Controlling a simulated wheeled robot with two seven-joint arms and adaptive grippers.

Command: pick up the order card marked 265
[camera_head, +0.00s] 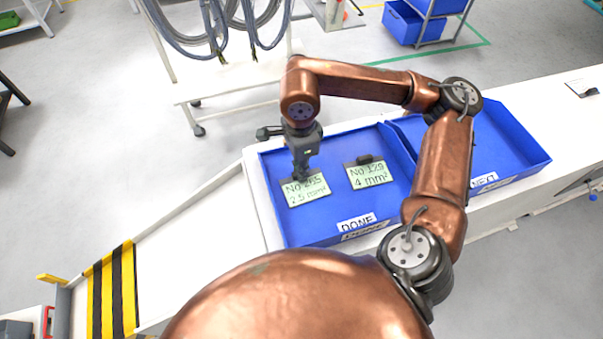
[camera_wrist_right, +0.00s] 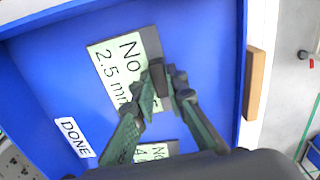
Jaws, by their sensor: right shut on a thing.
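The order card marked 265 (camera_head: 307,190) is pale green with "2.5 mm²" on it. It lies in the left blue tray, the one labelled DONE (camera_head: 283,229). My right gripper (camera_head: 301,178) reaches down to the card's top edge and is shut on its dark grip block. In the right wrist view the fingers (camera_wrist_right: 162,92) close around that block, and the card (camera_wrist_right: 112,66) shows beside them, its number partly hidden. I cannot tell whether the card is clear of the tray floor. My left gripper is not in view.
A second card marked 129 (camera_head: 369,175) lies to the right in the same tray, with a dark block on its top edge. A second blue tray labelled NEXT (camera_head: 527,150) adjoins on the right. A cable rack (camera_head: 225,80) stands behind the bench.

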